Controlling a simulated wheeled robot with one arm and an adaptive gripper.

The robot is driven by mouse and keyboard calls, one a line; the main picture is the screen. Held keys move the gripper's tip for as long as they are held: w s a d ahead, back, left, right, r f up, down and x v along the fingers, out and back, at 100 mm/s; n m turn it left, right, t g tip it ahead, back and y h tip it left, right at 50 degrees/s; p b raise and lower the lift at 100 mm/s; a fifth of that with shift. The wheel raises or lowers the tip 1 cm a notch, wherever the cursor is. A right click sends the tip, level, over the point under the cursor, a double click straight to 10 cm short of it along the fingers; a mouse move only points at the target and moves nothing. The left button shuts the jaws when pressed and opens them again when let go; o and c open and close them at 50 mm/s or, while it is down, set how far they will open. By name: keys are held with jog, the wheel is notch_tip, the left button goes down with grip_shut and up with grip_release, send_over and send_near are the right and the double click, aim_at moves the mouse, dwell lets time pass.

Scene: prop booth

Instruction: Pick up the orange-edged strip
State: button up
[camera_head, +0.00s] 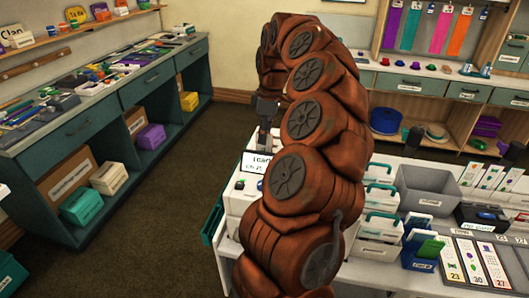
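No strip with a clear orange edge can be singled out at this size. Several tall printed strips (472,262) lie side by side at the lower right of the white table, too small to tell their edge colours. An orange strip (461,33) hangs on the back board among purple, green and pink ones. My gripper (264,138) is a small dark shape at the end of my reddish-brown arm, left of centre, pointing down above a white box with a label card (256,162). My arm partly hides it, and its fingers are too small to read. The strips on the table are well to its right.
The white table holds a grey bin (427,188), white boxes with teal handles (380,225), a blue holder (420,250) and a dark case (481,217). A cluttered teal counter (165,72) stands at left. The brown floor (160,225) between is clear.

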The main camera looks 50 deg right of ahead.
jog(key=shift+w+a+f+p, duration=0.15)
jog(key=shift+f+p, duration=0.3)
jog(key=shift+f, duration=0.65)
jog(key=shift+w+f+p, duration=0.1)
jog(key=shift+f+p, duration=0.35)
jog(key=shift+f, duration=0.65)
grip_shut()
